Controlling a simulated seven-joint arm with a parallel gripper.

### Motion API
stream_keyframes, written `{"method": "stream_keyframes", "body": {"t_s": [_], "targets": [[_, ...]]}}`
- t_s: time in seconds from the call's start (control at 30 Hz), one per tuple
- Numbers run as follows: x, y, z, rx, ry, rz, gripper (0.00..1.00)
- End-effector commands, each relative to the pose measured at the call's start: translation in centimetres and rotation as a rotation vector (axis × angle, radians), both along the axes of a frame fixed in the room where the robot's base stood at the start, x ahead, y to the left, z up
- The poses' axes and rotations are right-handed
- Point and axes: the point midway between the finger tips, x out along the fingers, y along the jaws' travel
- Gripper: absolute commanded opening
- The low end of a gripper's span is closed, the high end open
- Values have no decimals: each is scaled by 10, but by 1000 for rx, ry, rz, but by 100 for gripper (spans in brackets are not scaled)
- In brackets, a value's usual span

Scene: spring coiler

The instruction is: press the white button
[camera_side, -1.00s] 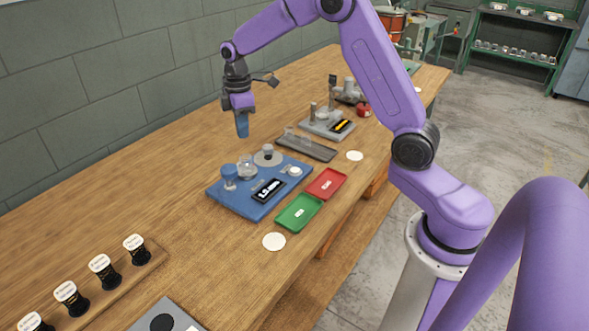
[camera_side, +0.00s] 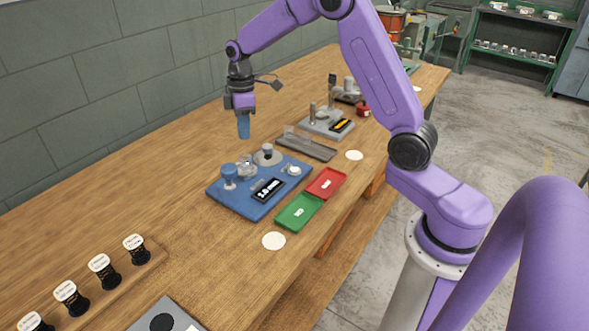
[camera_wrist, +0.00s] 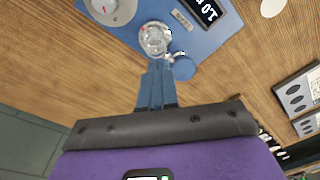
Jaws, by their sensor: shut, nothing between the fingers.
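The white button (camera_side: 291,170) is a small round cap on the right part of the blue coiler base (camera_side: 240,205) in the side view. I do not see it in the wrist view. My gripper (camera_side: 243,136) points down, shut and empty, in the air above the back of the base, to the left of the button and apart from it. In the wrist view my blue fingertips (camera_wrist: 158,64) are together, lined up just below a clear silvery knob (camera_wrist: 153,39).
The base also carries a blue knob (camera_side: 229,176), a grey disc with a post (camera_side: 267,156) and a black display (camera_side: 268,190). A green tray (camera_side: 299,212) and a red tray (camera_side: 326,184) lie in front. A grey tray (camera_side: 306,147) and a grey machine (camera_side: 328,124) stand beyond.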

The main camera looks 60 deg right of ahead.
Motion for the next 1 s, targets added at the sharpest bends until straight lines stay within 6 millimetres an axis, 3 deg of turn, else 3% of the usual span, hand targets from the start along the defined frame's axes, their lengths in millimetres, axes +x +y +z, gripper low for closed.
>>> {"method": "stream_keyframes", "body": {"t_s": [0.4,1.0], "targets": [[-15,-4,-9,256,71,-602,0],[-33,-20,-7,609,163,-1527,0]]}}
